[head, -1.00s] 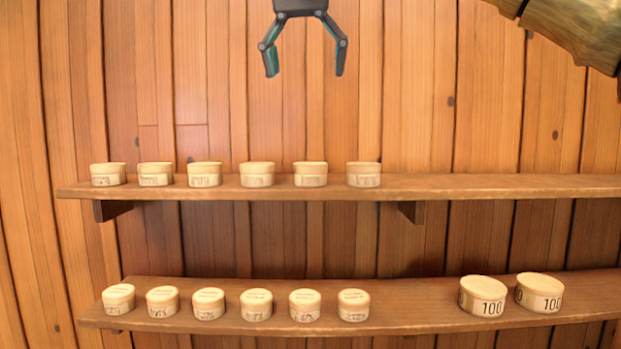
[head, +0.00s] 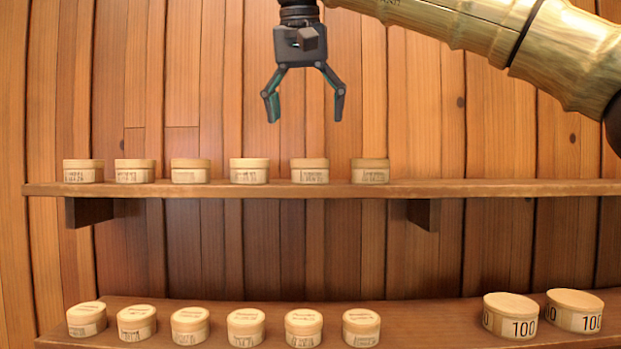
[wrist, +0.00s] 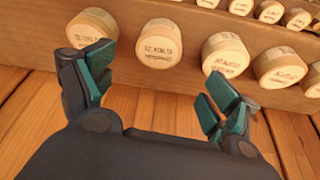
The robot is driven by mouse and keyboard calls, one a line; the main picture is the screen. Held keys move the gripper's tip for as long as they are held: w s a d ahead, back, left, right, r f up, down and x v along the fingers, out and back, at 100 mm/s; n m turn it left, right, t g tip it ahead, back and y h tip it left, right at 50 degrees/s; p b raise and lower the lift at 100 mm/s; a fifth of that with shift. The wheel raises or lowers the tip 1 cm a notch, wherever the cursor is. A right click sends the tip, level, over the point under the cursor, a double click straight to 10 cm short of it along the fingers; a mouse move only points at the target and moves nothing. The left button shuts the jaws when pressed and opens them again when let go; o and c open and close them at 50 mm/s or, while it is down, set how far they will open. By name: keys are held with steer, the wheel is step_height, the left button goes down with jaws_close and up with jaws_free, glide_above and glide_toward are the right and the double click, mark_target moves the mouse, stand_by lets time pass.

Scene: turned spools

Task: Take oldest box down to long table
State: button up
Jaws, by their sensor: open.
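Several small round wooden boxes with printed labels stand in a row on the upper shelf (head: 480,188), among them a leftmost box (head: 83,171) and a rightmost box (head: 370,171). Several similar boxes stand on the lower shelf, such as one at its left end (head: 87,319). The labels are too small to read, so I cannot tell which box is oldest. My gripper (head: 303,108) is open and empty, above the upper row. In the wrist view my gripper (wrist: 165,95) points toward the row, with a box (wrist: 160,42) beyond its fingers. No long table shows apart from the shelves.
Two larger round boxes marked 100, a left one (head: 510,314) and a right one (head: 574,311), stand on the lower shelf at right. The upper shelf's right part is bare. A plank wall (head: 230,90) closes the back.

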mark_target(310, 165)
steer(key=x, duration=0.4)
steer(key=shift+w+d+r, duration=0.1)
steer(key=shift+w, duration=0.1)
steer(key=shift+f+p, duration=0.55)
steer(key=shift+f, duration=0.35)
steer(key=p+x, duration=0.1)
steer(key=x, duration=0.2)
steer(key=shift+s+d+f, duration=0.15)
steer(key=shift+f, duration=0.55)
steer(key=c, duration=1.1)
